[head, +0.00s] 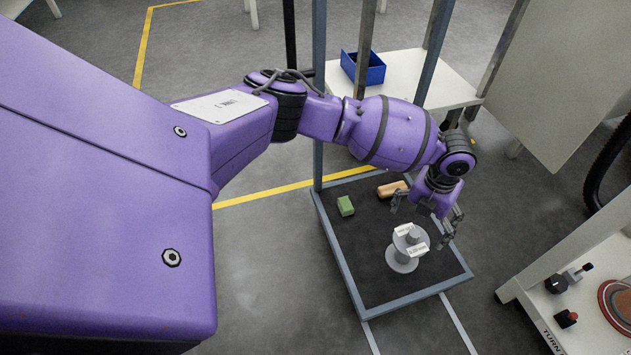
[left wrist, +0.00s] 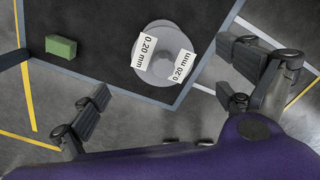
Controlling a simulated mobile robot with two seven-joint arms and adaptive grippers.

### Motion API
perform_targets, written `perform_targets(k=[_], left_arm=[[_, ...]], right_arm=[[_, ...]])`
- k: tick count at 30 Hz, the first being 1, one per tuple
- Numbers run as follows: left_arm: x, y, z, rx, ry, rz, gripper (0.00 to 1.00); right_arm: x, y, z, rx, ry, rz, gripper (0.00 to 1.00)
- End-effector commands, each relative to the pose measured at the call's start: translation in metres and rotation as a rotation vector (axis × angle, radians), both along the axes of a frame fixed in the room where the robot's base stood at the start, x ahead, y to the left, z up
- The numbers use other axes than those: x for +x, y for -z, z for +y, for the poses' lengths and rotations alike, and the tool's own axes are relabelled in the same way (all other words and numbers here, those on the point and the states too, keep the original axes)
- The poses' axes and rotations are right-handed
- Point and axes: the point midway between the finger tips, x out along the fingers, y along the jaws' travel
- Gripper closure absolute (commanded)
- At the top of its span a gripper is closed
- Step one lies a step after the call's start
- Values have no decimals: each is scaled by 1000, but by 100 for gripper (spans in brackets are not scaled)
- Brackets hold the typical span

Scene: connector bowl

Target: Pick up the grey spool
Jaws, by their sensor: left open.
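The grey spool (head: 404,255) stands on the dark tray surface of a cart, with white labels on it. In the left wrist view the spool (left wrist: 157,77) shows from above, and its labels read "0.20 mm". My left gripper (head: 426,225) is open and empty, above and just behind the spool. In the left wrist view its fingers (left wrist: 168,93) are spread wide, one to each side below the spool, apart from it. My right gripper is in neither view.
A green block (head: 345,206) and an orange-tan block (head: 391,189) lie on the cart tray (head: 345,271) behind the spool. Cart posts rise at the back. A blue bin (head: 363,68) sits on a white table behind. A bench (head: 560,300) stands at the right.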

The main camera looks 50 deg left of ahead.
Motion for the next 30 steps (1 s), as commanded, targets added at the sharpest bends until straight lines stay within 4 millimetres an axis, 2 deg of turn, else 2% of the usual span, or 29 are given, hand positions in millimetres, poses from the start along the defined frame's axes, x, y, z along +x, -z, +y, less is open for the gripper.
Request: perform_targets(k=[9, 15, 22, 23, 30], left_arm=[[-1, 35, -2, -1, 0, -1, 5], [-2, 64, -2, -1, -2, -2, 5], [-2, 65, -2, -2, -2, -5, 5], [-2, 65, -2, -2, -2, -5, 6], [-2, 65, -2, -2, -2, -5, 38]], right_arm=[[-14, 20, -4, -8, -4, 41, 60], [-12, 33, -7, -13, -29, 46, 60], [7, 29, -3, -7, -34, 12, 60], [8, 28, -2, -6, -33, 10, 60], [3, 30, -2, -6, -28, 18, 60]])
